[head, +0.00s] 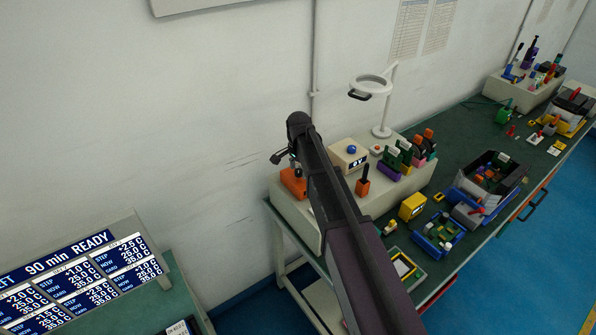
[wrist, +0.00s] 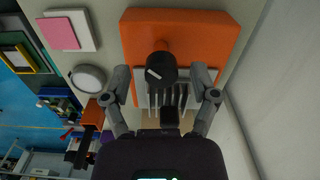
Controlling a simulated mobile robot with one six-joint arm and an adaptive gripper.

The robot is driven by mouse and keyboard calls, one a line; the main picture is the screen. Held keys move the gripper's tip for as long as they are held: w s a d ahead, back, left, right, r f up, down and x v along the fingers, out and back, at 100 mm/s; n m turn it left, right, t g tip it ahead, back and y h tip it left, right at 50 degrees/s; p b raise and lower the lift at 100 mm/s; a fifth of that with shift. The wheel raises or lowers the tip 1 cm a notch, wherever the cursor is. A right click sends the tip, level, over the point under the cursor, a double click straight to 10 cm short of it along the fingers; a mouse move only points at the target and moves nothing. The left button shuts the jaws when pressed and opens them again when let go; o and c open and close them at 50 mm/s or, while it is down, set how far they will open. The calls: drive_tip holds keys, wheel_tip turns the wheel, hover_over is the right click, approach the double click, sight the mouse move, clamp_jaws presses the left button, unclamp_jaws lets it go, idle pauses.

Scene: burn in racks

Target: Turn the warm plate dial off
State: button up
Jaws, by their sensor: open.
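The warm plate is likely the orange block (wrist: 225,35) in the wrist view; it also shows in the head view (head: 293,183), partly behind my arm. A dark round dial (wrist: 161,66) with a short slanted white mark stands out from it on an orange stem. My gripper (wrist: 162,76) is open, with one grey finger on each side of the dial and a visible gap to it. I cannot tell how far the fingertips are from the block in depth. A pale panel with dark bars lies below the dial, partly hidden by it.
The block sits on a pale raised shelf (head: 290,208) close to the wall. A cream box with a blue button (head: 351,149) and an orange holder (head: 363,187) stand to its right. A magnifier lamp (head: 382,115) stands behind. A display panel (head: 75,275) is at lower left.

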clamp_jaws()
drive_tip(key=shift+n, duration=0.3)
drive_tip(key=n, duration=0.3)
drive_tip(key=shift+s, duration=0.1)
drive_tip(key=shift+n, duration=2.2)
drive_tip(key=shift+c, duration=0.3)
unclamp_jaws()
drive_tip(key=shift+o, duration=0.3)
